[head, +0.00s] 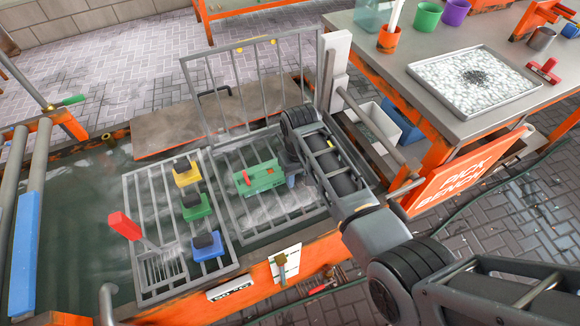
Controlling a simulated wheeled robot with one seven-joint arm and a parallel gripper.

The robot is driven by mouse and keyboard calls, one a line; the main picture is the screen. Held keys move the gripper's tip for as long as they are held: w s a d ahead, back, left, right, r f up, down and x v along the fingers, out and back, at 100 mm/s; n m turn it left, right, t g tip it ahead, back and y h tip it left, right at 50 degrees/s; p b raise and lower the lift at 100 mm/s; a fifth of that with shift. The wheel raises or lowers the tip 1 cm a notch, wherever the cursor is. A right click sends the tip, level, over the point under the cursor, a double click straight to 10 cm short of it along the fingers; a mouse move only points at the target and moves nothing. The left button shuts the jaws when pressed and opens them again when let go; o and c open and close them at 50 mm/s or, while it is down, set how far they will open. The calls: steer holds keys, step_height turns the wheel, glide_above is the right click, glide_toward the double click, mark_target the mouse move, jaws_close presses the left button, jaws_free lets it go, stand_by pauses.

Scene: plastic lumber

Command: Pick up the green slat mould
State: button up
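A green block-like piece with a small red part (259,178), which looks like the green slat mould, lies at the right-hand metal grate over the water tank. My gripper (289,169) is at its right end, close to it or touching it. My arm comes in from the lower right and partly hides the gripper's fingers, so I cannot tell whether they are open or closed on the piece. A smaller green piece with a dark top (197,210) sits on the left-hand grate, between a yellow piece (187,175) and a blue piece (207,249).
A red-handled tool (125,226) stands on the left grate (150,186). A raised barred grate (243,88) stands behind. The bench (440,112) at upper right holds a tray of pale pellets (472,84), cups and a red tool. A white post (335,70) stands near my arm.

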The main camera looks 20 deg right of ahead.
jaws_close()
stand_by(0.9)
steer(key=shift+w+r, duration=0.1)
